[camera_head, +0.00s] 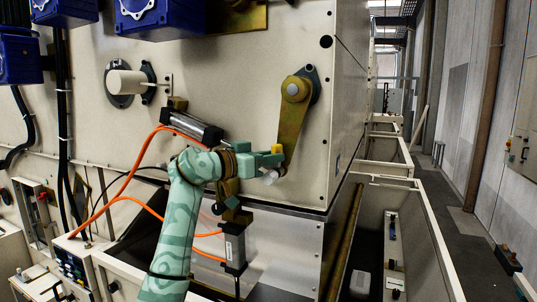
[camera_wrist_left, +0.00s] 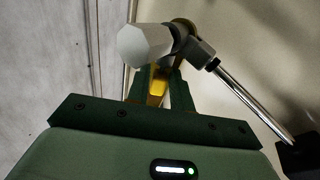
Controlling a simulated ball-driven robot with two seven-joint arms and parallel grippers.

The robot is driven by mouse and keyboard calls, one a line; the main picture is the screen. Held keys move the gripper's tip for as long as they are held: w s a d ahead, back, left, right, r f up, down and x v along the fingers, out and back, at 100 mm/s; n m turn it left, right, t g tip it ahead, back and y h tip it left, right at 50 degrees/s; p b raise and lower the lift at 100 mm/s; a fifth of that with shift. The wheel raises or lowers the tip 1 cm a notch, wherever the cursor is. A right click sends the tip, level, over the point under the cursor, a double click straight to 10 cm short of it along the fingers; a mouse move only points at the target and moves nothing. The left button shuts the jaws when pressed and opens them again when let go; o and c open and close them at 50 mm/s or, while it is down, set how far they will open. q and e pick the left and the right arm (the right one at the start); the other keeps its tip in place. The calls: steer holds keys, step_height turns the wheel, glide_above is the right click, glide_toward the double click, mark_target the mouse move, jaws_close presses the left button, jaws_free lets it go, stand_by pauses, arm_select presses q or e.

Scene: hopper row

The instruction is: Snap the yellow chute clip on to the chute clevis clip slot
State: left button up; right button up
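My left gripper (camera_head: 272,160) is at the lower end of the brass lever (camera_head: 292,118) on the cream hopper wall. A yellow clip (camera_head: 277,149) shows at its fingertips. In the left wrist view the yellow clip (camera_wrist_left: 157,88) is between the two dark green fingers, which look closed on it. Just beyond the fingertips is the grey clevis (camera_wrist_left: 200,53) on a shiny rod, with a pale faceted pin end (camera_wrist_left: 145,43) beside it. The pin end also shows below the gripper in the head view (camera_head: 269,177). The clip slot is hidden. My right gripper cannot be made out.
A black and grey cylinder (camera_head: 192,126) and orange hoses (camera_head: 128,180) are close to my left arm. A lower valve block (camera_head: 235,245) stands below the gripper. An open trough (camera_head: 385,235) and a walkway lie to the right.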

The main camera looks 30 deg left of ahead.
arm_select(q)
steer(key=shift+o, duration=1.2)
steer(key=shift+w+f, duration=0.1)
steer(key=shift+a, duration=0.1)
steer(key=b+v, duration=0.6)
steer(key=v, duration=1)
steer(key=shift+b, duration=0.3)
